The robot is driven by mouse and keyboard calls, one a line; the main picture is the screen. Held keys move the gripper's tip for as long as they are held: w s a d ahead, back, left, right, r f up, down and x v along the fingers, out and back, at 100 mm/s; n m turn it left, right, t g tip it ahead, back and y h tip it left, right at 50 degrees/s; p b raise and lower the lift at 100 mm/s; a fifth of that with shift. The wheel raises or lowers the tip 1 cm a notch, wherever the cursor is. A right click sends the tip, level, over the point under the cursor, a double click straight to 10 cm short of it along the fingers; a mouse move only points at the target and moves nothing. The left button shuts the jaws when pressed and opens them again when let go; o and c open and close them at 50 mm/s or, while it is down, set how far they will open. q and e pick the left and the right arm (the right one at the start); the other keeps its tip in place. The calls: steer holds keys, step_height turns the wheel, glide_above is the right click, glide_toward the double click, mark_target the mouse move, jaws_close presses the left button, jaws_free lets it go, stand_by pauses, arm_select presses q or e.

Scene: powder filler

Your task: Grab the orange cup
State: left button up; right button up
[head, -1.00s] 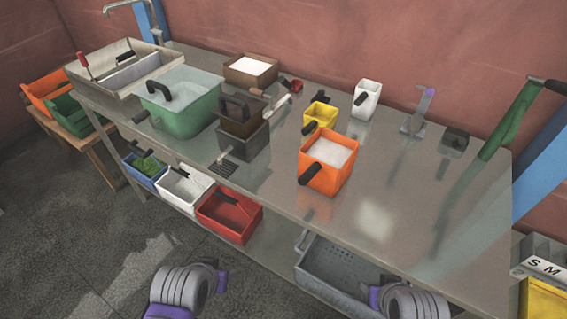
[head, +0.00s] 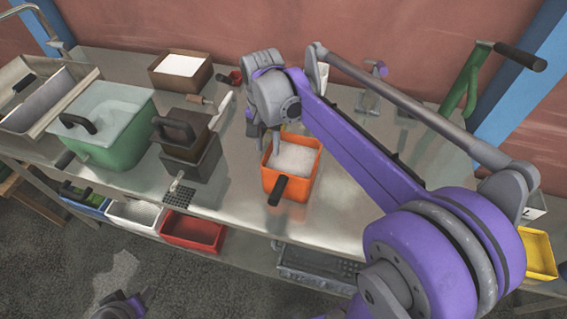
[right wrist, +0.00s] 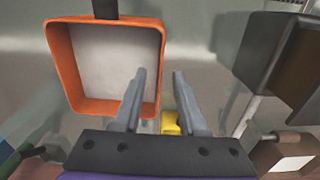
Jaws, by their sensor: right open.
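The orange cup (head: 303,187) stands upright on the metal bench. It is square, filled with white powder, and has a black handle toward the front. My right gripper (head: 264,143) is above the cup's back left side, pointing down. In the right wrist view, the gripper (right wrist: 160,72) is open and empty, with both fingers apart. There the orange cup (right wrist: 57,65) is at the upper left; the left finger overlaps its right edge. I cannot tell whether they touch. Only a small part of my left arm shows at the bottom left of the head view.
A dark brown box (head: 182,145) and a green lidded tub (head: 125,135) stand left of the cup. A yellow cup (right wrist: 170,123) shows behind the fingers in the wrist view. A red bin (head: 193,232) is on the lower shelf. The bench front right of the cup is clear.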

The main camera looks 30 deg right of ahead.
mark_target(269, 155)
steer(key=f, duration=0.4)
steer(key=shift+s, duration=0.2)
step_height(269, 155, down, 6)
steer(key=shift+w+a+r, duration=0.1)
steer(key=shift+a+r, duration=0.05)
steer(key=shift+r, duration=0.1)
jaws_close()
stand_by(1.1)
